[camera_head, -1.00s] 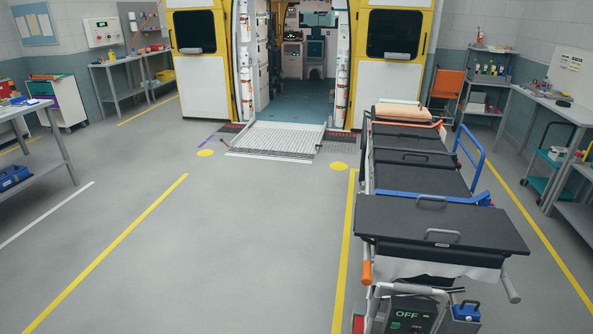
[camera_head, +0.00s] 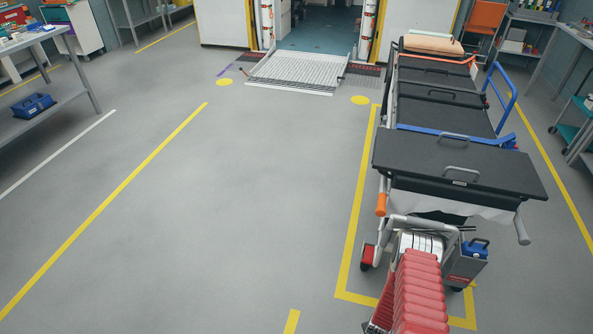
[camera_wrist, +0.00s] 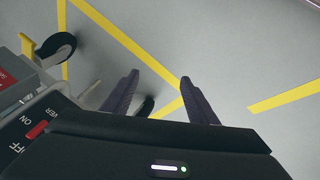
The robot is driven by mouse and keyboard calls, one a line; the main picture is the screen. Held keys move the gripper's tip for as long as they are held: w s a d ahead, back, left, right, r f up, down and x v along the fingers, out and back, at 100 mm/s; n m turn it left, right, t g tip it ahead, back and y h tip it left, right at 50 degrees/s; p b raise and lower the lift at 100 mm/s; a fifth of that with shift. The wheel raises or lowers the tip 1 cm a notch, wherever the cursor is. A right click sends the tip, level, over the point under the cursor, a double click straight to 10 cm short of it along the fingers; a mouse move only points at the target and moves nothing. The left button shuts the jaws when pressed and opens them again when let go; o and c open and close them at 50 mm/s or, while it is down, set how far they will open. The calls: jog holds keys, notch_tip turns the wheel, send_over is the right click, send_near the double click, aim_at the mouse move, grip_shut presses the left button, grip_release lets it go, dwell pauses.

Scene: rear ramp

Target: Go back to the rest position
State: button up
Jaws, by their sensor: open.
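My gripper (camera_wrist: 160,77) shows in the wrist view with its two dark fingers apart. No object is between them, only grey floor and part of a yellow line beyond. A panel with ON and OFF lettering and a red switch (camera_wrist: 37,131) lies to the left of the fingers, apart from them. The lettering is partly cut off by the dark housing in front. I cannot make out my gripper in the head view.
A black-topped stretcher (camera_head: 445,160) stands at the right inside yellow floor lines. A metal ramp (camera_head: 298,72) leads up to the ambulance. The grey floor (camera_head: 240,200) left of the stretcher is clear.

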jog(key=w+a+r+m+g+y, duration=0.1)
jog(key=a+r+g, duration=0.15)
jog(key=r, duration=1.05)
jog(key=w+a+r+m+g+y, duration=0.1)
jog(key=a+r, duration=0.3)
jog(key=r, duration=0.9)
jog(key=w+a+r+m+g+y, duration=0.1)
jog(key=a+r+m+y, duration=0.15)
jog(key=r, duration=1.05)
jog(key=s+a+r+t, duration=0.2)
jog(key=s+r, duration=0.4)
jog(key=r, duration=0.7)
jog(key=s+a+r+n+t+h, duration=0.1)
jog(key=s+a+r, duration=0.3)
jog(key=r, duration=1)
jog(key=s+a+r+n+t, duration=0.1)
jog(key=s+a+r, duration=0.3)
jog(key=s+r, duration=0.4)
notch_tip(320, 180, up, 6)
jog(key=shift+f+t, duration=0.15)
jog(key=shift+t, duration=0.7)
jog(key=shift+s, duration=0.15)
